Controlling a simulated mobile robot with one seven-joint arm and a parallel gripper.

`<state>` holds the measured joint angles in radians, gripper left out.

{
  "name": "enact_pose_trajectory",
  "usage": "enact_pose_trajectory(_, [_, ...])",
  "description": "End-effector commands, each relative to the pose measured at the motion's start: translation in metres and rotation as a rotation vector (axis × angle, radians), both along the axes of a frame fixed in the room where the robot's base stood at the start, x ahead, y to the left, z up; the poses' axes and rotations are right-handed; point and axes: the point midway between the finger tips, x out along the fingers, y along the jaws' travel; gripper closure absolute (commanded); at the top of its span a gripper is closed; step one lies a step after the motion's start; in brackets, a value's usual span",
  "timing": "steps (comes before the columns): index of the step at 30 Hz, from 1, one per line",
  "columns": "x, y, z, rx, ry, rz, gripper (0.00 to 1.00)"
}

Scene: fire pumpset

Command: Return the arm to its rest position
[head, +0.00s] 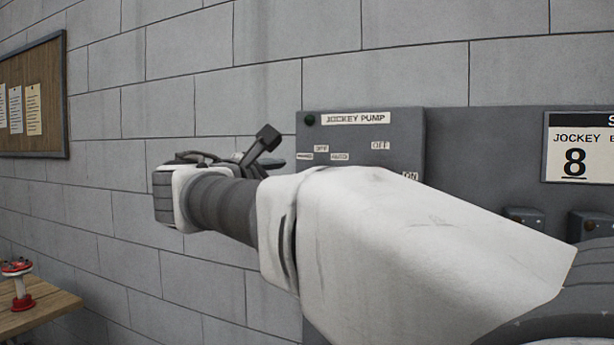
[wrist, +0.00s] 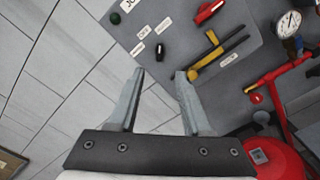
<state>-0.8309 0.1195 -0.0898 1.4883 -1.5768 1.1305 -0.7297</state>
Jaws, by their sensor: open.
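My arm (head: 400,250) reaches across the head view from the lower right, in front of the grey jockey pump panel (head: 410,130). Its wrist end is left of the panel, and the fingers are mostly hidden there. In the wrist view my gripper (wrist: 159,74) is open, with two grey fingers apart and nothing between them. Beyond the fingertips is the panel (wrist: 185,25), tilted in the picture, with a green lamp (wrist: 115,18), a black knob (wrist: 160,50), a red knob (wrist: 209,11) and a yellow-handled lever (wrist: 205,58). The fingers look clear of these controls.
A block wall (head: 210,90) stands behind the arm. A cork board (head: 45,95) hangs at left, above a wooden table (head: 40,310) bearing a red-and-white item (head: 20,288). A sign (head: 578,147) is at right. The wrist view shows a gauge (wrist: 289,24) and red pipework (wrist: 283,110).

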Motion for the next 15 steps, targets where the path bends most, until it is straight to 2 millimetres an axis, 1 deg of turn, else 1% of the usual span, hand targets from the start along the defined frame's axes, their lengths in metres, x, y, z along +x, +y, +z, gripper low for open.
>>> enact_pose_trajectory(2, [0.0,-0.002,0.0,0.004,0.002,-0.002,0.51])
enact_pose_trajectory(5, [-0.001,-0.018,-0.007,0.05,0.024,-0.021,0.51])
enact_pose_trajectory(8, [-0.008,-0.055,-0.026,0.167,0.079,-0.065,0.51])
enact_pose_trajectory(9, [-0.014,-0.074,-0.037,0.236,0.106,-0.091,0.51])
enact_pose_trajectory(10, [-0.02,-0.089,-0.047,0.293,0.128,-0.114,0.51])
enact_pose_trajectory(11, [-0.027,-0.104,-0.057,0.354,0.149,-0.138,0.51])
enact_pose_trajectory(12, [-0.037,-0.123,-0.071,0.439,0.174,-0.174,0.51])
enact_pose_trajectory(14, [-0.055,-0.147,-0.092,0.568,0.207,-0.229,0.51])
enact_pose_trajectory(15, [-0.068,-0.161,-0.107,0.654,0.225,-0.268,0.51])
